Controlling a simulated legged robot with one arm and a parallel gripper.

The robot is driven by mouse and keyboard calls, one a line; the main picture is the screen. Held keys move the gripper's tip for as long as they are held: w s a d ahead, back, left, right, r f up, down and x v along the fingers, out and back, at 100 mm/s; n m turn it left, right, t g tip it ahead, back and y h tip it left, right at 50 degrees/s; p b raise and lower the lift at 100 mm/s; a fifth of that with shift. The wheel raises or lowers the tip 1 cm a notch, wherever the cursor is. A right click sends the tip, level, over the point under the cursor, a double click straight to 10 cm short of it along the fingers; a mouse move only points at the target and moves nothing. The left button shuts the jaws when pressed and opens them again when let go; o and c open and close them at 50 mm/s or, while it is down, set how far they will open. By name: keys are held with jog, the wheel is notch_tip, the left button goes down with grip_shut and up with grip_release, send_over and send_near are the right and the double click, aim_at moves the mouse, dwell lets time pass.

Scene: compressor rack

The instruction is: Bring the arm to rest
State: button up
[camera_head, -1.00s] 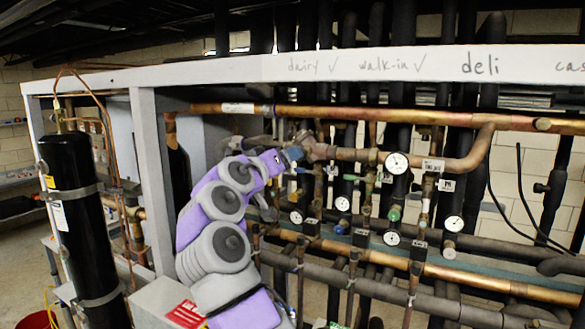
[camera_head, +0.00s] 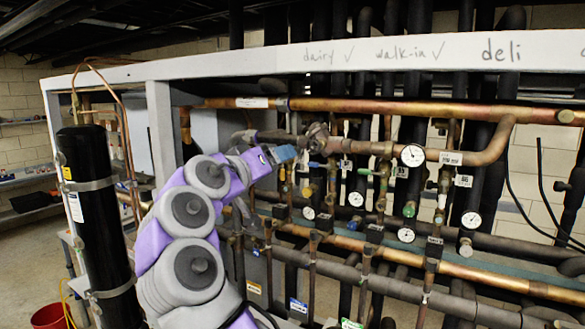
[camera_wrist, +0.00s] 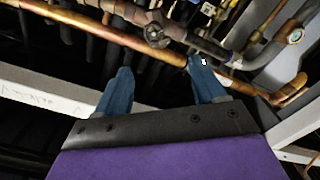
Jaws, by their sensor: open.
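My purple and grey arm reaches up from the bottom of the head view, left of the middle. My gripper (camera_head: 285,154) has blue fingers and is at the arm's end, in front of the copper pipes. In the wrist view my gripper (camera_wrist: 160,90) shows two blue fingers spread apart with nothing between them. A dark valve fitting (camera_wrist: 155,35) on a copper pipe lies beyond the fingertips. In the head view the valve fitting (camera_head: 318,132) is just right of the gripper; I cannot tell whether they touch.
A white rack frame (camera_head: 230,68) with handwritten labels runs across the top. A black cylinder (camera_head: 98,215) stands at the left, with a red bucket (camera_head: 48,317) near its base. Pipes, valves and gauges (camera_head: 412,155) crowd the right. Open floor shows at far left.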

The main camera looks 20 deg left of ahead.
jog(key=w+d+f+g+h+b, duration=0.2)
jog(key=w+d+f+g+h, duration=0.15)
jog(key=d, duration=0.85)
jog(key=w+d+f+g+h+b, duration=0.1)
jog(key=w+d+f+g+h, duration=0.3)
jog(key=d, duration=0.8)
jog(key=s+d+f+m+g+b, duration=0.1)
jog(key=s+d+f+m+g, duration=0.15)
jog(key=d+f, duration=0.5)
jog(key=s+d+f+m+g+b, duration=0.1)
jog(key=s+d+f, duration=0.35)
jog(key=d, duration=0.65)
jog(key=s+d+f+m+g+y+b, duration=0.1)
jog(key=s+d+f+g+y, duration=0.2)
jog(key=s+f, duration=0.5)
jog(key=s+d+f+g+y+b, duration=0.1)
jog(key=s+d+f+g+b, duration=0.1)
jog(key=s+d+f, duration=0.45)
jog(key=s+a+f+g+y, duration=0.2)
jog(key=s+f, duration=0.5)
jog(key=s, duration=0.4)
jog(key=s+a+f+m+g+y+b, duration=0.1)
jog(key=s+a+f, duration=0.3)
jog(key=s+f, duration=0.4)
jog(key=s+y, duration=0.1)
jog(key=s, duration=0.2)
jog(key=shift+s+a+f+g+y, duration=0.15)
jog(key=shift+f+g+y, duration=0.05)
jog(key=shift+g+y, duration=0.2)
